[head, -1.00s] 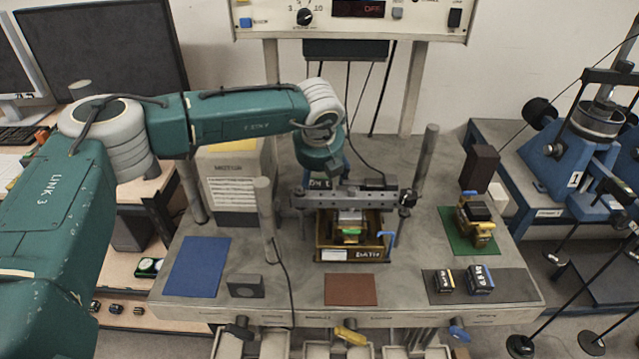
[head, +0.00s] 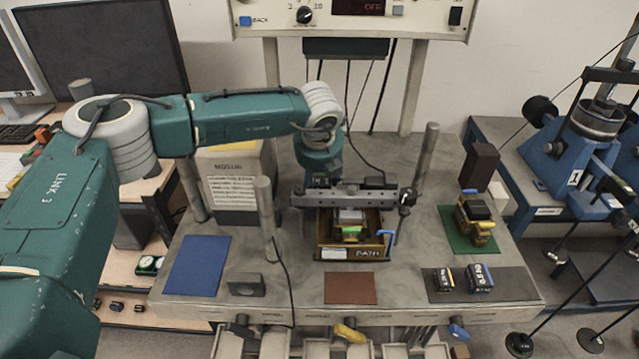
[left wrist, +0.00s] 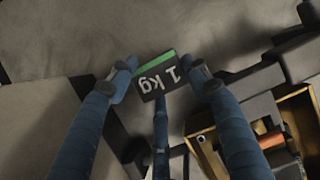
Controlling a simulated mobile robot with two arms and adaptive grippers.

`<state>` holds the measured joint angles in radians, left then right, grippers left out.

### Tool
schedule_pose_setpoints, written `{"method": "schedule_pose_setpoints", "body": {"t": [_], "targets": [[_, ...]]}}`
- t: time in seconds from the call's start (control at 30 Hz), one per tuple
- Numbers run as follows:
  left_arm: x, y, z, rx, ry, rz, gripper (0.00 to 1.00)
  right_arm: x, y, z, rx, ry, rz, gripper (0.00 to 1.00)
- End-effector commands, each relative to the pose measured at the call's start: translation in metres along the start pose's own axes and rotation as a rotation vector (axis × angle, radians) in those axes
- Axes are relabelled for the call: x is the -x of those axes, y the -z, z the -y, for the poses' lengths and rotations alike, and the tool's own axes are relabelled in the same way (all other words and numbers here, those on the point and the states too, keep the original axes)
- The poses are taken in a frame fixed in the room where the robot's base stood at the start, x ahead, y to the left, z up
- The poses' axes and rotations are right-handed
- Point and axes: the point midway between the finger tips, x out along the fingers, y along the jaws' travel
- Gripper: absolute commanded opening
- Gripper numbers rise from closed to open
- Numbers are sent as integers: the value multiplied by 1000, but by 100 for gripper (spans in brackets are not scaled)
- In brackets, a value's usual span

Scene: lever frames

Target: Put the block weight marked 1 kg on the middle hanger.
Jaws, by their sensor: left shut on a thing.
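The marking appears upside down in the left wrist view. In the head view my left gripper (head: 322,172) is behind the grey cross beam (head: 345,196), which hides its fingertips and the block. A yellow lever end (head: 349,333) sticks out at the middle of the bench's front edge. I cannot clearly tell the middle hanger in either view. My right gripper is not in view.
A wooden box (head: 350,252) stands under the beam. Two small dark weights (head: 462,280) lie on a dark mat at the front right. A brass-coloured device (head: 476,218) stands on a green mat. Upright posts (head: 267,220) flank the beam. The blue mat (head: 197,266) is bare.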

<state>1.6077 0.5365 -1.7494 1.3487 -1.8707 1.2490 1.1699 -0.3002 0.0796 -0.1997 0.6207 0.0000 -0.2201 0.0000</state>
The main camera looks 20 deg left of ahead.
Motion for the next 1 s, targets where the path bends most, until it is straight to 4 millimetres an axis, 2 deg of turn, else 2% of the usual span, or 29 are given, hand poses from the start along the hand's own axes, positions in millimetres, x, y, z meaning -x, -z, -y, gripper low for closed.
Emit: {"method": "schedule_pose_setpoints", "body": {"t": [0.17,0.37,0.57,0.8,1.0], "targets": [[6,-4,0,1,2,4,0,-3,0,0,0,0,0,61],[28,-13,1,2,4,6,0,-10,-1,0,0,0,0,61],[69,-30,2,3,5,8,0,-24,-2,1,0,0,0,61],[127,-54,2,2,5,7,0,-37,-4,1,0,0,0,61],[162,-67,1,2,3,4,0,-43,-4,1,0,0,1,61]]}}
